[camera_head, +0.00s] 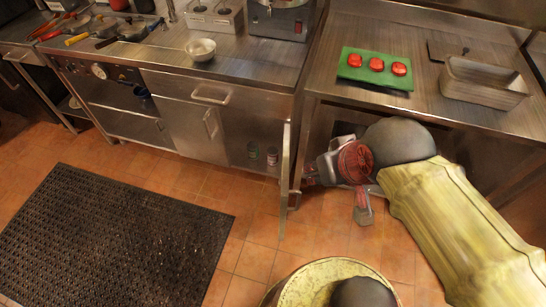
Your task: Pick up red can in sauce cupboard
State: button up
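The open cupboard (238,128) sits under the steel counter, left of my arm. Inside on its floor a small reddish can (272,156) stands upright at the right, beside a green can (252,151). The cupboard door (286,170) is swung open and seen edge-on, just right of the cans. My gripper (308,174) is low, right of that door and apart from the cans, pointing left. Its fingers are small and partly hidden, so I cannot tell whether they are open or whether they touch the door.
A green board (375,84) with three red pieces and a steel pan (484,98) are on the right table. A metal bowl (201,49) and several pans stand on the left counter. A black mat (95,242) lies on the tiled floor, which is otherwise clear in front of the cupboard.

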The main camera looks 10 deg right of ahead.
aim_at(272, 152)
jog(key=j+z, duration=0.15)
jog(key=z, duration=0.25)
jog(key=j+z, duration=0.15)
jog(key=z, duration=0.3)
jog(key=j+z, duration=0.2)
jog(key=z, duration=0.2)
jog(key=k+j+z, duration=0.1)
jog(key=j, duration=0.25)
jog(key=k+j+z, duration=0.15)
jog(key=j, duration=0.25)
jog(key=j+z, duration=0.1)
jog(key=j, duration=0.25)
jog(key=k+j+z, duration=0.15)
jog(key=j, duration=0.2)
jog(key=k+j+z, duration=0.1)
jog(key=k+j, duration=0.1)
jog(key=j, duration=0.1)
